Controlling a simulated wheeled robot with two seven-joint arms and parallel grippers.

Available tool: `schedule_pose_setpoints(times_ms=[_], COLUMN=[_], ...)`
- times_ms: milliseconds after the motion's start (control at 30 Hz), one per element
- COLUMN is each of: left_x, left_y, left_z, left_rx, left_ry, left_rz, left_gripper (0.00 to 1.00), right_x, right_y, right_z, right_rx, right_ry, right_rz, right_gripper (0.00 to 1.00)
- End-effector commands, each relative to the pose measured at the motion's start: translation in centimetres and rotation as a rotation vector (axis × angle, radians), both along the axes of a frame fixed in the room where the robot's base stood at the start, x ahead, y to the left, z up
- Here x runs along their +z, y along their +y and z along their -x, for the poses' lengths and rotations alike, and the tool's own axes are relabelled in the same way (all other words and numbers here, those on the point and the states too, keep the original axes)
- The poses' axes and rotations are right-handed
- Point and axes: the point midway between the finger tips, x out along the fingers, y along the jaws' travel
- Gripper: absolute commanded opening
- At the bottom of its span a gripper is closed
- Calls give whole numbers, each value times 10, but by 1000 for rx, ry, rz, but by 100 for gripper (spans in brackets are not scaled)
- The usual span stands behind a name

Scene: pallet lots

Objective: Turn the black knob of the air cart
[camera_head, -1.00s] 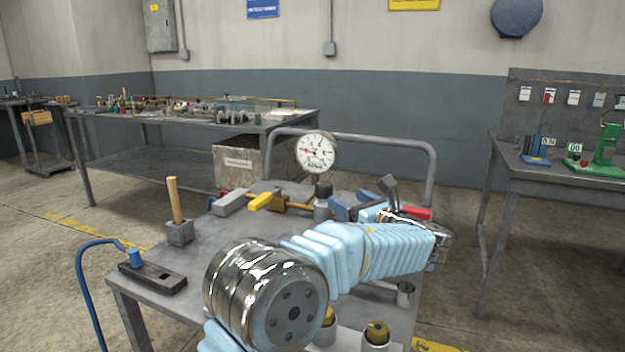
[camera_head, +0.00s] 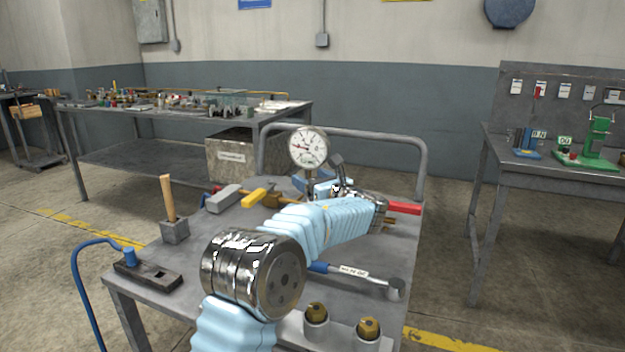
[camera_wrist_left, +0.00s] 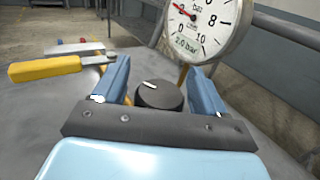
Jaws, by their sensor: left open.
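The air cart (camera_head: 225,255) is a grey metal table with a tube rail at its back. Its round white pressure gauge (camera_head: 309,148) stands near the rail and also shows in the left wrist view (camera_wrist_left: 208,22). The black knob (camera_wrist_left: 159,94), with a white mark on top, shows in the left wrist view between the two blue fingers of my left gripper (camera_wrist_left: 158,88). The fingers are open and a gap shows on each side of the knob. In the head view my left gripper (camera_head: 325,180) is by the gauge, and my arm hides the knob. My right gripper is not in view.
On the cart are a yellow-handled valve (camera_head: 258,197), a wooden-handled mallet (camera_head: 169,200), a blue-handled tool (camera_head: 352,273), a red handle (camera_head: 404,208) and two brass-topped fittings (camera_head: 317,312). A blue hose (camera_head: 78,275) hangs at the left. Workbenches stand behind and at the right.

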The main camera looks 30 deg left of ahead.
Motion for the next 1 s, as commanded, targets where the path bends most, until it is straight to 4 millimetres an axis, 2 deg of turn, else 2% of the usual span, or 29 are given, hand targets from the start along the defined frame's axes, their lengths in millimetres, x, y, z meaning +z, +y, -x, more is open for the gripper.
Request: schedule_pose_setpoints(times_ms=[33, 333, 667, 1000], left_x=[0, 0, -2, -5], left_y=[0, 0, 0, -3], left_z=[0, 0, 0, -3], left_rx=[0, 0, -57, -278], left_ry=[0, 0, -1, -1], left_rz=[0, 0, -1, 0], left_gripper=[67, 21, 21, 21], right_x=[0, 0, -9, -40], right_y=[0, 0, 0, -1], right_z=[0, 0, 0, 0], right_rx=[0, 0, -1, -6], right_ry=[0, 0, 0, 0], right_rz=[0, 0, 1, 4], right_gripper=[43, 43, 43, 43])
